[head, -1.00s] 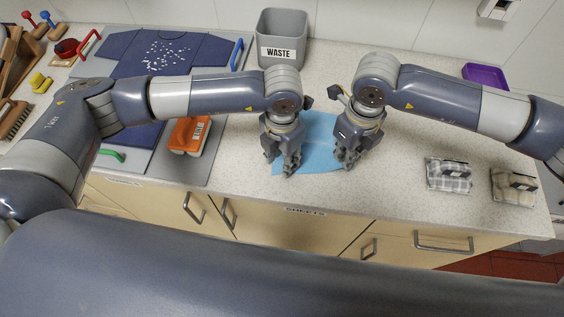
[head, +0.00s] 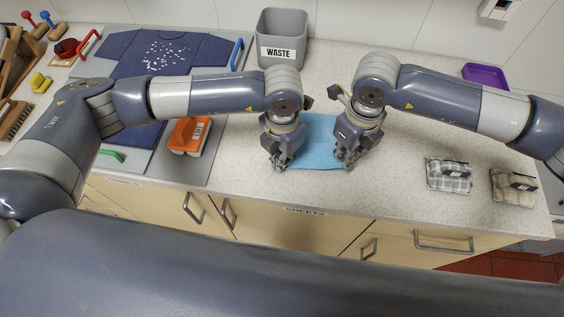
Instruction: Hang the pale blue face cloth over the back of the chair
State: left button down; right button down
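The pale blue face cloth (head: 317,145) lies on the speckled worktop between my two grippers, in the middle of the head view. My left gripper (head: 278,165) points down at the cloth's left front edge, and its fingers look closed together on it. My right gripper (head: 343,165) points down at the right front edge, and its fingers also look closed on the cloth. The fingers and hands hide the cloth's side edges and front corners. The chair is not in view.
A grey waste bin (head: 281,42) stands behind the cloth. Two checked cloth bundles (head: 449,175) (head: 514,187) and a purple tray (head: 485,76) are right. The worktop before the bundles is clear.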

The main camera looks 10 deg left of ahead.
dwell(0.6)
pick_arm(q)
jog(key=shift+r, duration=2.5)
jog(key=c, duration=1.8)
grip_release()
jog(key=shift+o, duration=0.6)
jog(key=o, duration=0.5)
jog(key=o, duration=0.7)
